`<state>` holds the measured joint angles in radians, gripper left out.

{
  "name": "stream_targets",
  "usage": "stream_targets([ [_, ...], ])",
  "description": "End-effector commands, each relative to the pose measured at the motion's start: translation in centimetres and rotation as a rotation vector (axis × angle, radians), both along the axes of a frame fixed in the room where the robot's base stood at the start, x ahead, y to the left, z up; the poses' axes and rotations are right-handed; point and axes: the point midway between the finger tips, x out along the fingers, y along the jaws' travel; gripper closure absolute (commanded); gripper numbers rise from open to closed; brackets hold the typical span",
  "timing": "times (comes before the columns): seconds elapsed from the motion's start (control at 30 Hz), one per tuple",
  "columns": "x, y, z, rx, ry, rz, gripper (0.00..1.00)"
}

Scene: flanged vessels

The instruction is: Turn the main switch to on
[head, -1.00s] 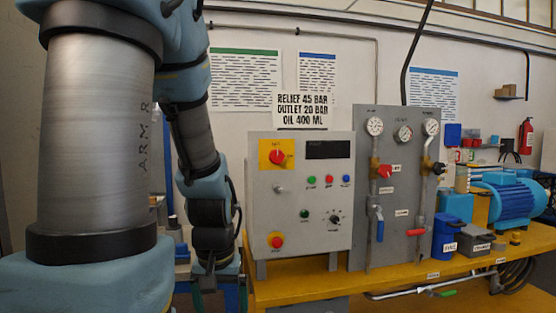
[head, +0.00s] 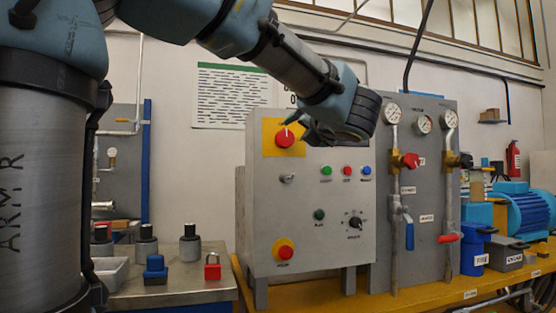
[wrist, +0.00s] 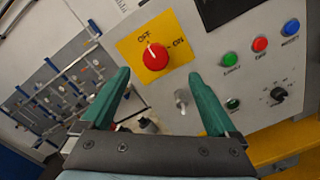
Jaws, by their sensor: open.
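The main switch is a red round knob (head: 285,138) on a yellow plate at the upper left of the grey control panel (head: 330,215). In the wrist view the knob (wrist: 155,57) has a white mark pointing toward the OFF label; ON is printed to its right. My gripper (head: 300,130) is close to the switch in the head view, at its right. In the wrist view its green fingers (wrist: 158,76) are spread wide and empty, with the knob showing between and slightly beyond their tips. I cannot tell the exact gap to the panel.
Green, red and blue buttons (head: 347,171) sit to the right on the panel. A small metal key switch (head: 287,179) is below the knob, and a red emergency button (head: 284,252) lower. A metal table (head: 190,297) with a red padlock (head: 212,267) stands at left.

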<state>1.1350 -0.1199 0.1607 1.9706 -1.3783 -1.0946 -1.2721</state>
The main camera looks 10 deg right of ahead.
Motion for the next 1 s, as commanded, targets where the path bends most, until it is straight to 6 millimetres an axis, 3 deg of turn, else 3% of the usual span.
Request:
stream_targets([
  [0.1, -0.9, 0.2, -0.2, -0.095, 0.006, 0.033, 0.06],
  [0.23, -0.2, 0.5, -0.1, -0.112, 0.009, 0.046, 0.06],
  [0.7, 7.8, 1.5, 0.0, -0.106, 0.007, 0.044, 0.06],
  [1.0, 9.7, 1.8, -0.1, -0.106, 0.008, 0.041, 0.06],
])
